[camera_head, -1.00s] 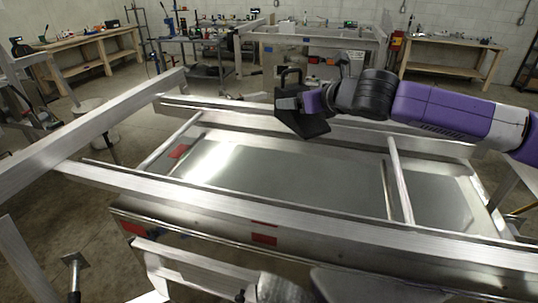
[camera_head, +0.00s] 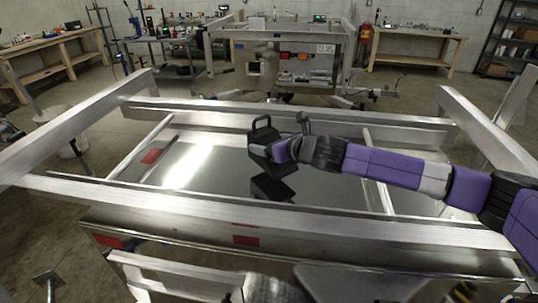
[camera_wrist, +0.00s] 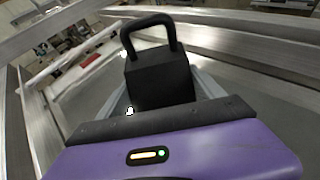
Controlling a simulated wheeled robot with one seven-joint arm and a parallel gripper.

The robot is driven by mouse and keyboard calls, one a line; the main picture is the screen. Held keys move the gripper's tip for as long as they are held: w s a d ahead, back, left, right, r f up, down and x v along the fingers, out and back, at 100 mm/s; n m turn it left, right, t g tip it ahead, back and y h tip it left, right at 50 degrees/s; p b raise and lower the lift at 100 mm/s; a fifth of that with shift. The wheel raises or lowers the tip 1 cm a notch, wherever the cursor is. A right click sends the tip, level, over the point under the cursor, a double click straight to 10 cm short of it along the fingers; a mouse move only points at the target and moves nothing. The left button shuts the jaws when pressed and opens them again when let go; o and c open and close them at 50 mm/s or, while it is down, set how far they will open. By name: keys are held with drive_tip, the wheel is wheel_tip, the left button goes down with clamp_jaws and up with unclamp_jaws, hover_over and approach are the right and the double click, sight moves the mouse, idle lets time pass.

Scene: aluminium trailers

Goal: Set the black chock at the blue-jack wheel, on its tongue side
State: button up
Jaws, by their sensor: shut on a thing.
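The black chock (camera_head: 262,139), a dark wedge block with a loop handle on top, is in my gripper (camera_head: 281,150). My gripper is shut on it and holds it above the shiny trailer bed (camera_head: 215,175). A dark shape below it on the bed looks like its reflection. In the wrist view the chock (camera_wrist: 160,78) sits upright between the fingers, handle up, with the fingers partly hidden by the purple gripper body. I cannot make out the blue-jack wheel in either view.
Aluminium rails (camera_head: 260,210) frame the bed, with slanted beams at left (camera_head: 75,125) and right (camera_head: 490,130). A second trailer (camera_head: 280,35) stands behind. Workbenches (camera_head: 415,45) line the walls. Concrete floor is open at left.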

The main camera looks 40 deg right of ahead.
drive_tip(key=shift+f, duration=2.15)
drive_tip(key=o, duration=2.1)
drive_tip(key=shift+f, duration=0.15)
